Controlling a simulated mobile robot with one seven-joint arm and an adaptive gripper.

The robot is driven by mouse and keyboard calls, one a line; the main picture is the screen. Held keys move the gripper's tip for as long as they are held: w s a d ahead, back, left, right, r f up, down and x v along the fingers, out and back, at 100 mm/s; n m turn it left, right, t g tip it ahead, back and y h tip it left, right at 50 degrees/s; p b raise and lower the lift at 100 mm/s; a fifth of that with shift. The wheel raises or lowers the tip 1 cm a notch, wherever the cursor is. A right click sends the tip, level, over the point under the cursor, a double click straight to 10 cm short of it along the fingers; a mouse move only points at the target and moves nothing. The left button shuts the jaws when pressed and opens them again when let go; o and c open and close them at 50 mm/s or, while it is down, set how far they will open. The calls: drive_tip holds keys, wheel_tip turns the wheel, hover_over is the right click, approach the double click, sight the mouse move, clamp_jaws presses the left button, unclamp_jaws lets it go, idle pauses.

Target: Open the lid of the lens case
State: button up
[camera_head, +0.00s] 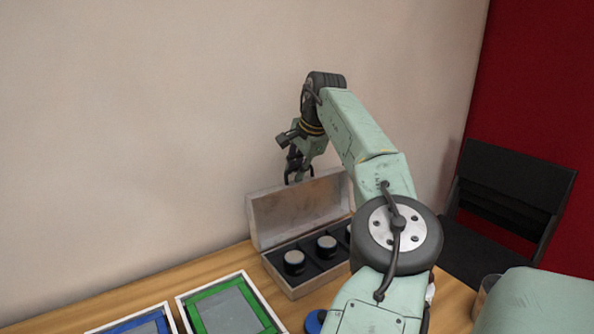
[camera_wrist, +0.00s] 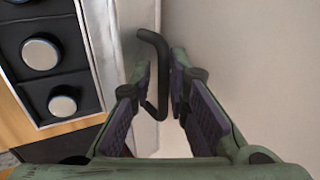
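The lens case (camera_head: 306,286) stands on the table with its lid (camera_head: 298,208) raised, roughly upright and leaning back toward the wall. Round black lenses with pale tops (camera_head: 294,262) sit in its dark compartments. In the wrist view the raised lid's edge (camera_wrist: 106,45) runs beside the lenses (camera_wrist: 41,53), and a black bar handle (camera_wrist: 160,80) sticks out from it. My gripper (camera_wrist: 161,72) is at the lid's top, its fingers apart on both sides of the handle, with a small gap visible. My arm hides the case's right end.
A green-framed tray (camera_head: 205,319) and a blue-framed tray (camera_head: 140,328) lie on the wooden table (camera_head: 170,291) at front left. A wall stands close behind the case. A black chair (camera_head: 508,205) is at the right.

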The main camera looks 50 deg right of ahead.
drive_tip(key=v, duration=0.7)
drive_tip(key=shift+r, duration=0.15)
drive_tip(key=shift+s, duration=0.15)
